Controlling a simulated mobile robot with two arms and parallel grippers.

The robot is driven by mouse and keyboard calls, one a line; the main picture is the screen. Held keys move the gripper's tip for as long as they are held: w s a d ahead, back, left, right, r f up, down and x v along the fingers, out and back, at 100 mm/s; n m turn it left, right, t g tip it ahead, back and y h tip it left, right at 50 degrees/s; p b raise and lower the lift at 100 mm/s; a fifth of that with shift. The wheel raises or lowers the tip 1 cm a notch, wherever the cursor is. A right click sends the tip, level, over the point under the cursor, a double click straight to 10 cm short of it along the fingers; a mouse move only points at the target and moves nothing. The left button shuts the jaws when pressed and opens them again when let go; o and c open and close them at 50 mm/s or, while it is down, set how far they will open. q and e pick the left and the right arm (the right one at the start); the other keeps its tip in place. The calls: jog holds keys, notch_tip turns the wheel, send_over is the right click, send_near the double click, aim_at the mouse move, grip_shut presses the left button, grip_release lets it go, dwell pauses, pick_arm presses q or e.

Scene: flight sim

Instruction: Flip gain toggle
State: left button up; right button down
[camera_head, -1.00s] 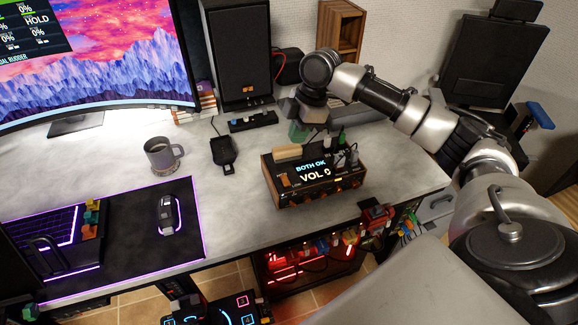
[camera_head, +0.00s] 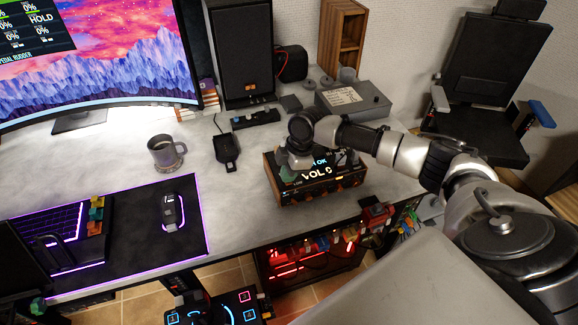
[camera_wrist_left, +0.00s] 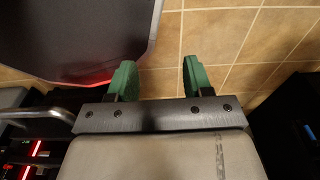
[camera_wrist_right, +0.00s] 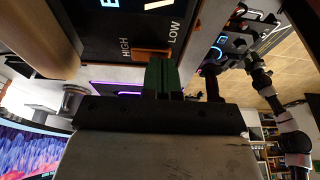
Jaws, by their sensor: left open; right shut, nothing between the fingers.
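The box with the lit display (camera_head: 322,190), which reads "VOL 0", sits on the desk near its front edge. In the right wrist view an orange toggle (camera_wrist_right: 150,53) sits on its dark panel (camera_wrist_right: 100,45), between the labels HIGH and LOW. I cannot tell which way the toggle is set. My right gripper (camera_wrist_right: 160,72) is shut and empty, its green fingertips right at the toggle; I cannot tell whether they touch. In the head view the right gripper (camera_head: 288,176) covers the box's left end and hides the toggle. My left gripper (camera_wrist_left: 157,78) is open and empty above the tiled floor.
A grey metal box (camera_head: 355,98) stands behind the display box, and a black speaker (camera_head: 240,50) further back. A mug (camera_head: 165,153), a mouse (camera_head: 172,210) and a small black device (camera_head: 227,148) lie to the left. The desk between them is clear.

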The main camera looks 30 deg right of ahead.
jog(key=shift+s+f+t, duration=0.2)
jog(key=shift+f+t, duration=0.15)
jog(key=shift+t, duration=0.05)
jog(key=shift+s+f, duration=0.1)
dwell(0.3)
jog(key=shift+w+d+r, duration=0.1)
jog(key=shift+w+r, duration=0.1)
jog(key=shift+w, duration=0.6)
